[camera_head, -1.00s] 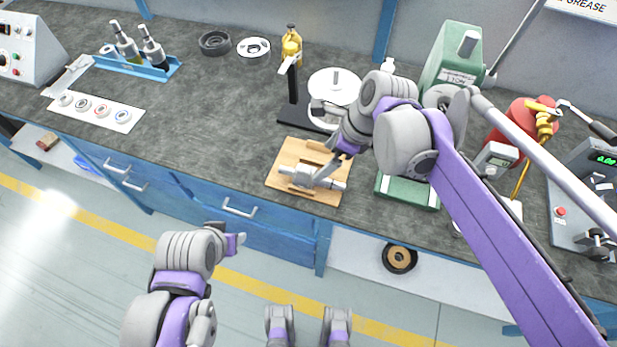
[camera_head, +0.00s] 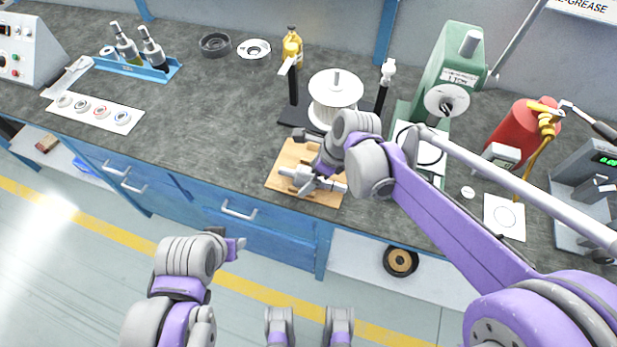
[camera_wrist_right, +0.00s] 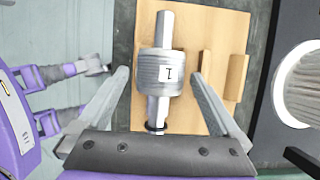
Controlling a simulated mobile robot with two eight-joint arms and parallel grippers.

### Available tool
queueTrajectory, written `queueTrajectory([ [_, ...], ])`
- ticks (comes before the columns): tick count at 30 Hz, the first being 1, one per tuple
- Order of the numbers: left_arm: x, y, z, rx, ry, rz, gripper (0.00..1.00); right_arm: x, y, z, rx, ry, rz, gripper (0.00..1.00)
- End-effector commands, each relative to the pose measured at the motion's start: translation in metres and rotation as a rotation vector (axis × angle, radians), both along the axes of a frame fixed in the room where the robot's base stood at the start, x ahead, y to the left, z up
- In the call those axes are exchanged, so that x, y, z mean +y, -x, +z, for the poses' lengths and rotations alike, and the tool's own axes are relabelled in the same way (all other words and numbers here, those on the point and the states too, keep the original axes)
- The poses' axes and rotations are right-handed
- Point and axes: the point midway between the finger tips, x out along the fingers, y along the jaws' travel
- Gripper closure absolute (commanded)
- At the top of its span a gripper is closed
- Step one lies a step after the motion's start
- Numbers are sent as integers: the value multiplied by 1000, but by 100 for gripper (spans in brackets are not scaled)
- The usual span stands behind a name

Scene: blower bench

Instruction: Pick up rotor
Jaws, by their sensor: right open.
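In the head view the rotor (camera_head: 338,186) is partly covered by my right gripper, and the cradle (camera_head: 292,152) sits near the bench's front edge. My right gripper (camera_head: 310,181) is right over the rotor. In the right wrist view its open fingers (camera_wrist_right: 160,76) stand on either side of the rotor, with gaps visible and no grip. My left gripper (camera_head: 238,244) is in front of the bench, away from the rotor; its jaw opening is unclear.
A black stand with a white spool (camera_head: 336,92) is just behind the cradle. A green press (camera_head: 452,65), a red cylinder (camera_head: 509,130) and a white pad (camera_head: 504,216) are to the right. The bench top (camera_head: 205,120) left of the cradle is mostly clear.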

Motion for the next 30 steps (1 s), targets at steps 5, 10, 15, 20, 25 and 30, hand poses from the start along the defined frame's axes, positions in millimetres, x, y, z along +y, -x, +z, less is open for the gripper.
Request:
queueTrajectory([
  [5,0,0,0,0,0,0,50,0,0,1,0,0,0,7],
  [10,0,0,0,0,0,0,50,0,0,1,0,0,0,38],
  [15,0,0,0,0,0,0,50,0,0,1,0,0,0,68],
  [20,0,0,0,0,0,0,50,0,0,1,0,0,0,97],
  [25,0,0,0,0,0,0,50,0,0,1,0,0,0,100],
  [30,0,0,0,0,0,0,50,0,0,2,0,-2,-1,100],
])
